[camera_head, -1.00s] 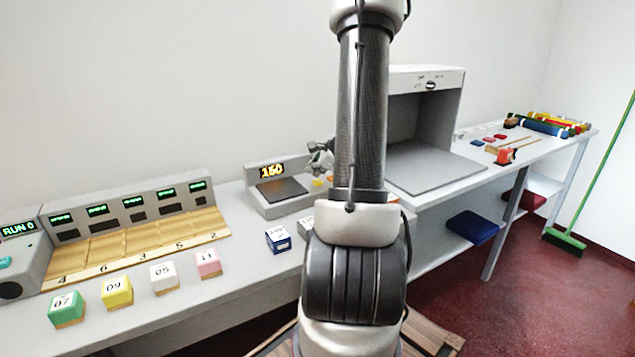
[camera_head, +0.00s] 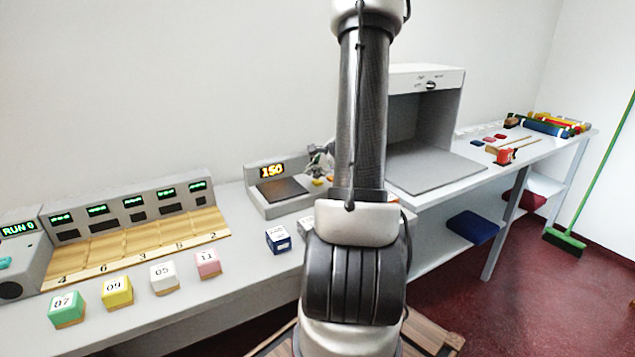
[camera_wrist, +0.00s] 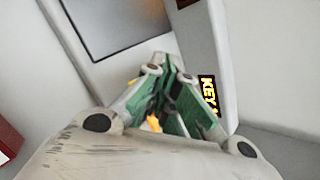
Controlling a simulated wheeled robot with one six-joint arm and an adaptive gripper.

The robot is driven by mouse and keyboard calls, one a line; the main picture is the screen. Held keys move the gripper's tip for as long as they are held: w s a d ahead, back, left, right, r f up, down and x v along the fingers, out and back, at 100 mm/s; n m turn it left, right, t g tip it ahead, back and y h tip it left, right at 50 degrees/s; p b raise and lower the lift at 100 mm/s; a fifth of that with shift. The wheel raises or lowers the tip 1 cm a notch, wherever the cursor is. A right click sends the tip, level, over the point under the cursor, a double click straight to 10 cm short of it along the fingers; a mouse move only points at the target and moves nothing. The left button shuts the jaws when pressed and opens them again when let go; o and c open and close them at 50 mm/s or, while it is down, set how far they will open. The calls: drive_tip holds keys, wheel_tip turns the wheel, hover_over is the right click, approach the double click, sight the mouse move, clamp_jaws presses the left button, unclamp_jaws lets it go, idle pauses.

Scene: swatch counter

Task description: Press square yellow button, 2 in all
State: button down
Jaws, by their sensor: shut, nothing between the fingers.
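A grey device with an amber display (camera_head: 271,171) and a dark pad (camera_head: 283,189) stands on the counter. A small yellow button (camera_head: 317,182) shows at its right side; its square shape is too small to confirm. My gripper (camera_head: 322,165) is just above and beside the yellow button, partly hidden by my arm. In the wrist view my gripper (camera_wrist: 165,80) has its green fingers shut and empty, over the device near its dark pad (camera_wrist: 120,20). An orange-yellow spot (camera_wrist: 153,123) shows between the finger links. I cannot tell whether the fingertips touch the button.
An orange spot (camera_head: 330,178) lies right of the yellow button. A lit amber panel reading KEY (camera_wrist: 207,95) is close to the fingers. A blue block (camera_head: 278,239) and a pink block (camera_head: 208,263) stand in front. A grey booth (camera_head: 425,130) is behind my arm.

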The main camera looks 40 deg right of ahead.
drive_tip(key=shift+f, duration=0.5)
idle(0.8)
drive_tip(key=shift+r, duration=0.95)
drive_tip(key=shift+r, duration=2.5)
